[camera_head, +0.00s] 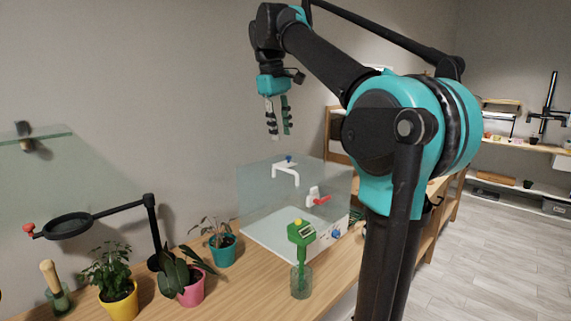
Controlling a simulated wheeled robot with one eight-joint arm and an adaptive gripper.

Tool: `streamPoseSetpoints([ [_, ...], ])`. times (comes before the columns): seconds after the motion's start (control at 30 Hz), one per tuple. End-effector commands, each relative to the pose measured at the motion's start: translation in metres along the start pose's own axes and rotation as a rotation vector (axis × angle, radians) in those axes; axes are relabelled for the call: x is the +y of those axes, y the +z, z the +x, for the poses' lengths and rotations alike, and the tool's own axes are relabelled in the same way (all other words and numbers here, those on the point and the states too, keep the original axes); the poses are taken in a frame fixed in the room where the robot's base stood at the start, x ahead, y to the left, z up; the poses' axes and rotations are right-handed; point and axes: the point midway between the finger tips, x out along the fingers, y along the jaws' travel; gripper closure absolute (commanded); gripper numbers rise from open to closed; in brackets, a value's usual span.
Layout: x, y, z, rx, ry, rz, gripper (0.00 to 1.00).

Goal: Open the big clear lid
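A big clear box (262,205) with a transparent lid (314,169) stands on the wooden bench, its lid lying flat across the top. A white handle (286,170) with a blue knob shows at the lid. A white and red fitting (316,197) shows through or on the box's side; which, I cannot tell. My gripper (279,136) hangs pointing down above the back part of the lid, apart from it. Its two fingers look parallel with a narrow gap between them, and nothing shows between them.
Plants in teal (222,252), pink (190,292) and yellow (121,302) pots stand left. A black ring on an arm (69,226) and a glass shelf (36,136) are farther left.

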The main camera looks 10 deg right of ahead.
Motion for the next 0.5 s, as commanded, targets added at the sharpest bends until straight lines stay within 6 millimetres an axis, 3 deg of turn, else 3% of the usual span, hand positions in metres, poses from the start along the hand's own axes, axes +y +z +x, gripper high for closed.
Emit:
streamPoseSetpoints([
  [0.3,0.0,0.0,0.064,0.0,0.0,0.0,0.69],
  [0.5,0.0,0.0,0.094,0.0,0.0,0.0,0.69],
])
